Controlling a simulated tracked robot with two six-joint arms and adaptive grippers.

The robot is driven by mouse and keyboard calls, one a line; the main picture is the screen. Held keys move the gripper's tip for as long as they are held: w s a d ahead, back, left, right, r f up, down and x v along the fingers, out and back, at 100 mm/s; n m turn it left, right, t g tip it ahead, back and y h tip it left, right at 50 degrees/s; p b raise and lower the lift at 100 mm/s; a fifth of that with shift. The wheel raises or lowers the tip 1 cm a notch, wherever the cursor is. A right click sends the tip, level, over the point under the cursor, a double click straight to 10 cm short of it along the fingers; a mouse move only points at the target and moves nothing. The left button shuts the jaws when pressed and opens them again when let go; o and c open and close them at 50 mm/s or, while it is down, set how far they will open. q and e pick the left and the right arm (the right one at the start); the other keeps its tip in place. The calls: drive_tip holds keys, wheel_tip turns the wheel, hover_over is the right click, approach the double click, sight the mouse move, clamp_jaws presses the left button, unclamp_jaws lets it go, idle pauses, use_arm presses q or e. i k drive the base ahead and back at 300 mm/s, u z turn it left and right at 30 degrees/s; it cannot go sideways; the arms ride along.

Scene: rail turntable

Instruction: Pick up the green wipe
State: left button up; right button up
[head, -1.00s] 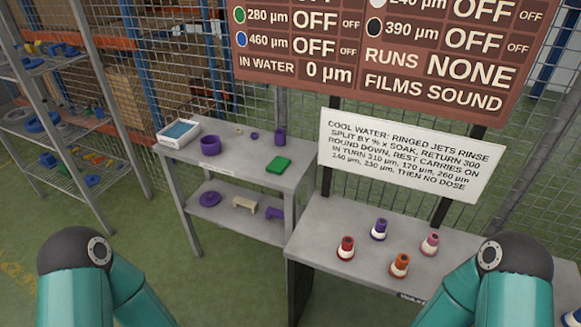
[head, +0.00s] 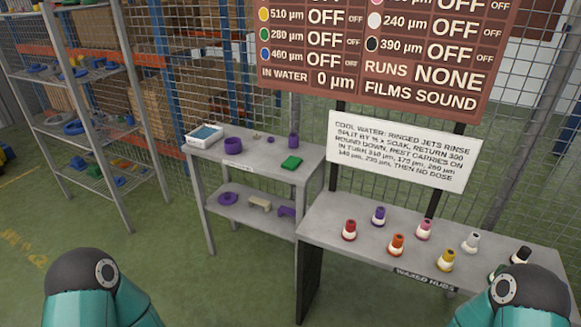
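The green wipe (head: 291,162) lies flat on the top of the grey side table (head: 262,158), near its right end. It looks like a small folded green pad. Both my arms show only as rounded teal and dark links at the bottom left and bottom right corners. Neither gripper is in view. Nothing touches the wipe.
A nearer bench (head: 330,222) at right holds several coloured hubs. A sign (head: 403,150) stands behind it. Green floor is open at left.

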sight(292, 162)
drive_tip(key=u, duration=0.2)
drive_tip(key=i, duration=1.15)
drive_tip(key=u, duration=0.6)
drive_tip(key=i, duration=0.45)
drive_tip(key=u, duration=0.1)
